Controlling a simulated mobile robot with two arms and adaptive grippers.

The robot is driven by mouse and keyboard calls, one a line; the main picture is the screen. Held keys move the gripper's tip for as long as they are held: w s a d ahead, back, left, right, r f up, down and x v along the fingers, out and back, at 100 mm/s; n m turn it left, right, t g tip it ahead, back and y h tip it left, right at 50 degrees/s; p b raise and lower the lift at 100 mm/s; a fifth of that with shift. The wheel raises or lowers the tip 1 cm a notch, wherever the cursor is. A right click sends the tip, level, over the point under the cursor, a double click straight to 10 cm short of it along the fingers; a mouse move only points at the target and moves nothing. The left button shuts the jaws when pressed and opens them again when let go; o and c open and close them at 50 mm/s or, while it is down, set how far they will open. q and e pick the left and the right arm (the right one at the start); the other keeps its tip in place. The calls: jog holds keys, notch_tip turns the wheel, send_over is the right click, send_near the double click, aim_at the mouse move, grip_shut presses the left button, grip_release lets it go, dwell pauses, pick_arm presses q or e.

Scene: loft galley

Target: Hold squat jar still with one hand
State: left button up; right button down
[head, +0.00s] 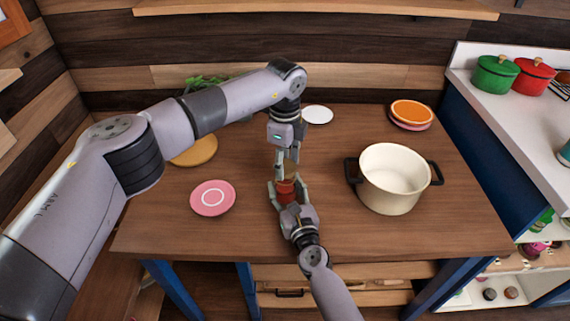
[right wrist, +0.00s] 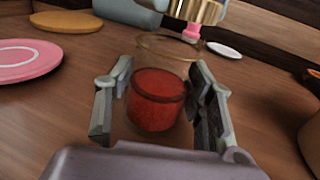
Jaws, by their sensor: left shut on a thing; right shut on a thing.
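The squat jar (head: 286,189) is clear glass with red contents and stands upright on the table. In the right wrist view the jar (right wrist: 155,100) sits between the fingers, and its clear upper rim looks uncovered. My right gripper (head: 287,193) is shut on the jar from the near side. My left gripper (head: 287,162) points down just above the jar, shut on a gold-coloured piece (right wrist: 197,10) with a pink lower end. I cannot tell exactly what this piece is; the fingers partly hide it in the head view.
A pink plate (head: 212,198) lies left of the jar, with a yellow-orange plate (head: 195,152) behind it. A cream pot (head: 392,178) stands to the right. A white saucer (head: 317,114) and an orange plate (head: 411,111) lie at the back. The table's front is clear.

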pick_arm(q)
jog(key=shift+r, duration=0.25)
jog(key=shift+r, duration=0.1)
jog(key=shift+r, duration=1.9)
pick_arm(e)
jog(key=c, duration=0.7)
grip_release()
jog(key=v, duration=1.2)
